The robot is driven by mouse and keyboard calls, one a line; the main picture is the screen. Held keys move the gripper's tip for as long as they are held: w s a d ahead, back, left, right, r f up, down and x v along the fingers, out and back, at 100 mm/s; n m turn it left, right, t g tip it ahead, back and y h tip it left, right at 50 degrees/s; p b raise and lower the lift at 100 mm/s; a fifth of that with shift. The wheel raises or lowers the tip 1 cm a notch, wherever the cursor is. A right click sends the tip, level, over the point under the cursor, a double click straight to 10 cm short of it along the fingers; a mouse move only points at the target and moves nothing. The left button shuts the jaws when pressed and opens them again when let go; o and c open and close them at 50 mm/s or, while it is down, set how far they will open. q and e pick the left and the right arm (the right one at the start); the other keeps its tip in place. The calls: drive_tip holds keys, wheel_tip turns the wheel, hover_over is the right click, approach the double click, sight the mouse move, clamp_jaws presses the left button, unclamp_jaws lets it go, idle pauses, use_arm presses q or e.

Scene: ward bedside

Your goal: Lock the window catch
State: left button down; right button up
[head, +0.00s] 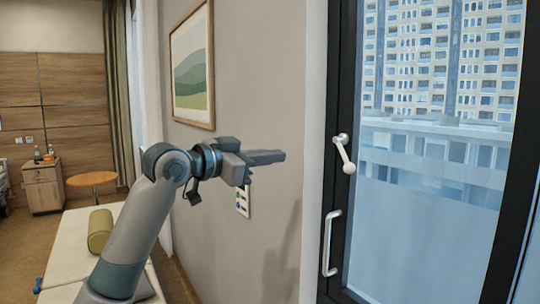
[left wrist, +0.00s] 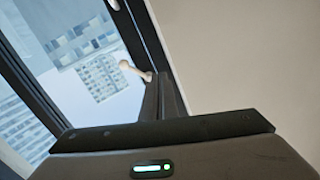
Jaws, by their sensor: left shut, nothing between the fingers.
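The window catch (head: 344,153) is a white lever on the dark window frame, at the right of the head view. Its pivot is at the top and its round knob hangs down, tilted slightly to the right. The catch also shows in the left wrist view (left wrist: 134,70), just beyond the fingertips. My left gripper (head: 284,155) is shut and empty, pointing right, to the left of the catch and apart from it. Its closed fingers show in the left wrist view (left wrist: 163,82). My right gripper is not in view.
A white fixed pull handle (head: 331,242) is on the frame below the catch. A wall plate (head: 243,201) and a framed picture (head: 192,68) are on the wall behind my left arm. A padded bench with a roll cushion (head: 100,231) is at lower left.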

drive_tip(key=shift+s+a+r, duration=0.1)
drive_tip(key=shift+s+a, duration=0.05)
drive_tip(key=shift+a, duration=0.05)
